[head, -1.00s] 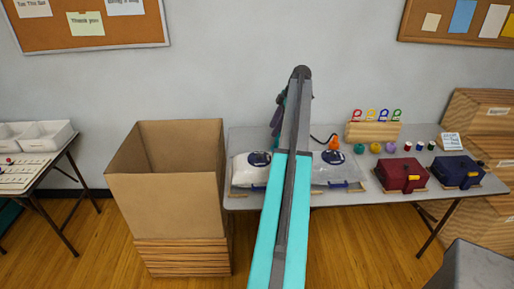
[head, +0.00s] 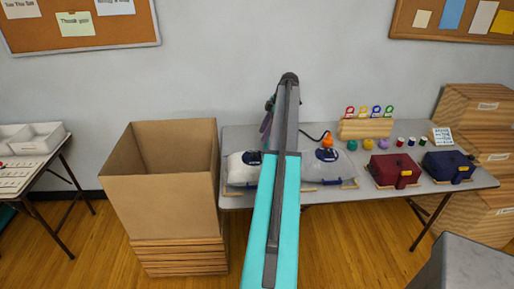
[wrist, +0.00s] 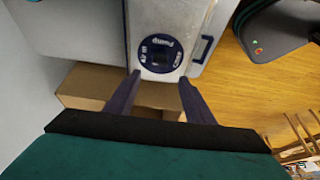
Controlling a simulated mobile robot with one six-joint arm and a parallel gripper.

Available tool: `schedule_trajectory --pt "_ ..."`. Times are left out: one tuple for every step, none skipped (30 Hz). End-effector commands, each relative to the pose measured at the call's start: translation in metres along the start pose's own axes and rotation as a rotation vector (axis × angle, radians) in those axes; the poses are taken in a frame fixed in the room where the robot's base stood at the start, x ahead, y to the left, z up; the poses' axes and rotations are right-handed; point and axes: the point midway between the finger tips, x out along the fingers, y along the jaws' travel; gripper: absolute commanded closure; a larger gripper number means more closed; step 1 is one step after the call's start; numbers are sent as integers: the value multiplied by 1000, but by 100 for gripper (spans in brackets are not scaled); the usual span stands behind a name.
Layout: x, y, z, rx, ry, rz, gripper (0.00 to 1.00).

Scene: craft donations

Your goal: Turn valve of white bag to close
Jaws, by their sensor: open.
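The white bag (head: 240,172) lies on the table, left of my arm, partly hidden by it in the head view. Its round dark blue valve (head: 253,158) is on top. In the wrist view the white bag (wrist: 185,12) fills the top middle. Its valve (wrist: 160,55) has a dark centre and a ring with white lettering, including "Pump". My gripper (wrist: 159,77) is open and empty, its two dark fingertips on either side of the valve's near edge. I cannot tell whether they touch it. In the head view my gripper (head: 268,115) is mostly hidden behind my arm.
A second, greyer bag (head: 340,172) with a similar valve lies right of my arm. A large open cardboard box (head: 160,195) stands left of the table (head: 400,197). Red (head: 393,168) and blue (head: 447,166) cases, small spools and a wooden rack (head: 366,128) are further right.

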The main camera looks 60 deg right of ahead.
Motion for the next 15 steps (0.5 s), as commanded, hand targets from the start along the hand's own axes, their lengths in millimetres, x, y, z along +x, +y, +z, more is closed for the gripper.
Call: schedule_trajectory --pt "5 -1 -1 0 0 -1 52" --pt "9 -1 -1 0 0 -1 52" --pt "14 -1 -1 0 0 -2 52" --pt "18 -1 -1 0 0 -2 52" --pt "21 -1 -1 0 0 -1 52" --pt "26 0 -1 -1 0 -1 52" --pt "29 -1 -1 -1 0 -1 52" --pt "33 -1 -1 0 0 -2 52" --pt "38 -1 -1 0 0 -2 52" --pt "41 -1 -1 0 0 -1 52" --pt "44 -1 -1 0 0 -1 52" --pt "49 -1 -1 0 0 -1 52" --pt "53 -1 -1 0 0 -1 52" --pt "56 -1 0 1 0 -2 52" --pt "61 0 0 1 0 -1 52"
